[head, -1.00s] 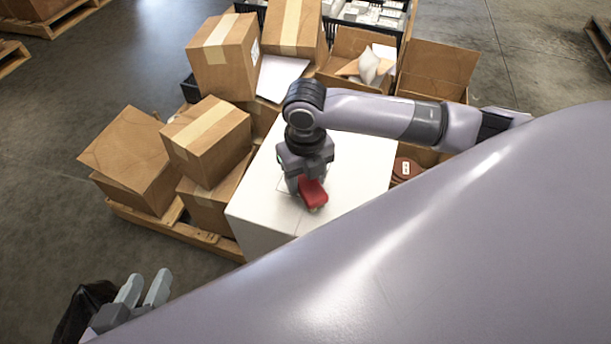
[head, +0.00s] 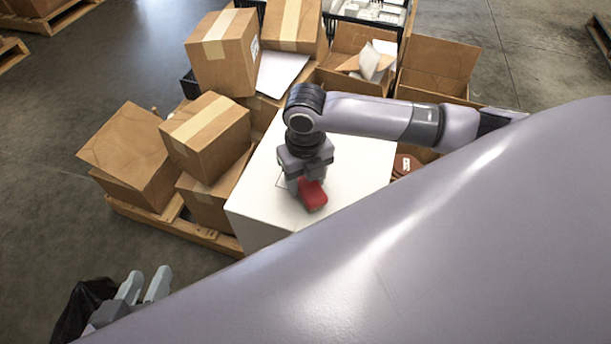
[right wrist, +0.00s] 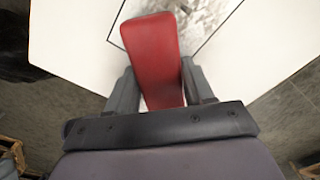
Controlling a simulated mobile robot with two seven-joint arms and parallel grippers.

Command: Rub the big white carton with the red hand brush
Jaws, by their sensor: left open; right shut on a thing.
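The big white carton (head: 350,172) stands on the pallet, its white top facing up. The red hand brush (head: 313,196) is over the near left part of that top; I cannot tell if its underside touches. My right gripper (head: 303,186) is shut on the brush. In the right wrist view the brush (right wrist: 152,55) sits between the two fingers, above the carton top (right wrist: 75,35), where a dark outline and a grey smudged patch (right wrist: 208,18) show beside it. My left gripper (head: 144,285) is open and empty at the lower left, away from the carton.
Brown cartons (head: 205,135) are stacked left of the white carton on a wooden pallet (head: 170,225). Open brown boxes (head: 437,68) and a black crate (head: 385,12) stand behind. A brown round item (head: 405,166) lies right of the carton.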

